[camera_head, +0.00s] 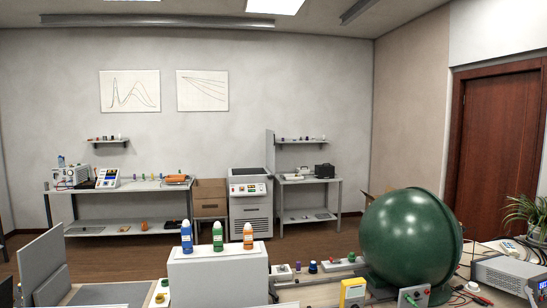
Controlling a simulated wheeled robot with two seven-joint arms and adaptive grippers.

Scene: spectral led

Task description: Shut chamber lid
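A grey floor-standing chamber (250,205) stands against the back wall, between two benches. It has a control panel with coloured buttons on its front, and its top opening (247,174) looks dark. A thin grey panel (270,152) stands upright at its right edge and looks like its raised lid. I cannot see the hinge clearly. Neither of my grippers is in view.
A near table holds a large green sphere (411,240), a light grey box (219,275) with three bottles on top, and a power supply (508,272). Brown cartons (209,198) stand left of the chamber. Brown floor (345,225) shows between the near table and back benches.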

